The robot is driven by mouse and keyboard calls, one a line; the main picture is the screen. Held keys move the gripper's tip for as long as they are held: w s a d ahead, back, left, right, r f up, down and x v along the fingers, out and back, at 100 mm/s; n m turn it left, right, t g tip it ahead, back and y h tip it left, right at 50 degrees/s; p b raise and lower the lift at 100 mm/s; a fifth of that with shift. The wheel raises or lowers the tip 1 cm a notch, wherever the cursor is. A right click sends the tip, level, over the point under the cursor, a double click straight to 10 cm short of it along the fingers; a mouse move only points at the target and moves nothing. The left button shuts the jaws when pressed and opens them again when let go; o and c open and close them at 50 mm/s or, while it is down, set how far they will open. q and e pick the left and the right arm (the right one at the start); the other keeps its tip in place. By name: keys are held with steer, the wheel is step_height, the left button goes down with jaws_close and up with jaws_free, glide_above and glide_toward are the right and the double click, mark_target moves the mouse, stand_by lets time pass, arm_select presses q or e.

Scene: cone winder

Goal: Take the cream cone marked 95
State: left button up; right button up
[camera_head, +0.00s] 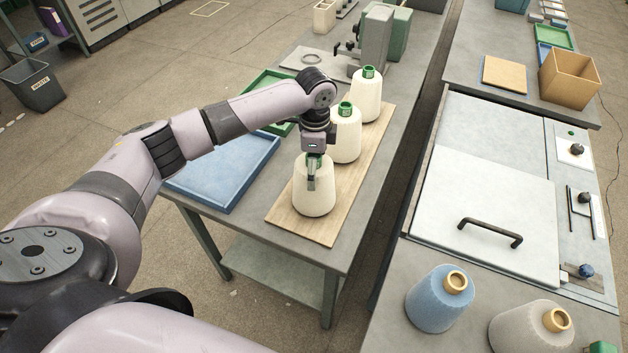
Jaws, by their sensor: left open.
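Three cream cones with green tube tops stand upright in a row on a wooden board: a near one (315,200), a middle one (347,139) and a far one (367,97). Marks show on the green tops, but they are too small to read, so I cannot tell which cone is 95. My left gripper (313,180) points down at the near cone's top and is open. Its fingers partly hide that cone's green top and upper front. I cannot tell whether they touch it. My right gripper is out of view.
The wooden board (290,215) lies on a grey table, with a blue tray (232,170) and a green tray (262,88) to its left. Grey machinery (375,42) stands behind. Right of a gap, another bench holds a blue cone (437,300) and a grey cone (530,328).

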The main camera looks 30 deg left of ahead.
arm_select(q)
step_height(320, 180, down, 3)
steer(key=shift+a+r, duration=0.1)
steer(key=shift+r, duration=0.05)
steer(key=shift+c, duration=0.4)
steer(key=c, duration=1)
steer(key=shift+r, duration=0.1)
steer(key=shift+c, duration=0.8)
